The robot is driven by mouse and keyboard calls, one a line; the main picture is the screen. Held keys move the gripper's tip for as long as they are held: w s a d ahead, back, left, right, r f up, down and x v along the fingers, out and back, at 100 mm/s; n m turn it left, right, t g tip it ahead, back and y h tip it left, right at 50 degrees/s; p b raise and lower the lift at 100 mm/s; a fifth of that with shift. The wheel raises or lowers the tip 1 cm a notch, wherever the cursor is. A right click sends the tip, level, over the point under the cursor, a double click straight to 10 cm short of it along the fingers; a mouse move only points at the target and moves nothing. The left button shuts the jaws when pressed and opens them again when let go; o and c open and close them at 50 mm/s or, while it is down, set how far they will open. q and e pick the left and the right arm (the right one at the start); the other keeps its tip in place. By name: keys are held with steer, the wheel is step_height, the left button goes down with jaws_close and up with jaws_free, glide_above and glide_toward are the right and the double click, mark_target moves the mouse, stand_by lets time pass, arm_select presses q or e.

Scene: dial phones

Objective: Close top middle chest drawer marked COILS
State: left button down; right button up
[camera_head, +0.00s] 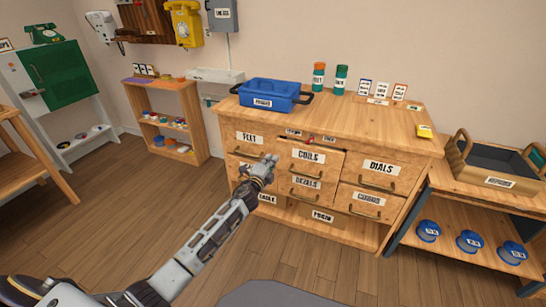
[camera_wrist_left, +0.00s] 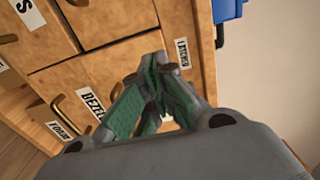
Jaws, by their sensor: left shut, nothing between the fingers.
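The wooden chest (camera_head: 345,220) stands against the wall. Its top middle drawer, marked COILS (camera_head: 310,156), has its front standing out from the chest, and small items show in the gap above it, one of them red. My left gripper (camera_head: 271,160) is shut and empty, just left of the COILS drawer front; contact cannot be told. In the left wrist view the gripper (camera_wrist_left: 165,95) has its green-padded fingers together in front of the tilted wooden drawer fronts, near the BEZELS label (camera_wrist_left: 93,104). My right gripper is not in view.
A blue tray (camera_head: 268,93), two canisters (camera_head: 340,78) and small cards stand on the chest top. FEET (camera_head: 248,138) and DIALS (camera_head: 380,168) drawers flank COILS; BEZELS lies below. The floor in front is mostly clear.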

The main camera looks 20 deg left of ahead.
arm_select(q)
steer(key=shift+s, duration=1.45)
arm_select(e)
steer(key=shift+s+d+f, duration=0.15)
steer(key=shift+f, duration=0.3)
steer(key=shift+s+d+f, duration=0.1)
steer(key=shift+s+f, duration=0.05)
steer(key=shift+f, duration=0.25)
arm_select(q)
steer(key=c, duration=2.2)
jaws_free()
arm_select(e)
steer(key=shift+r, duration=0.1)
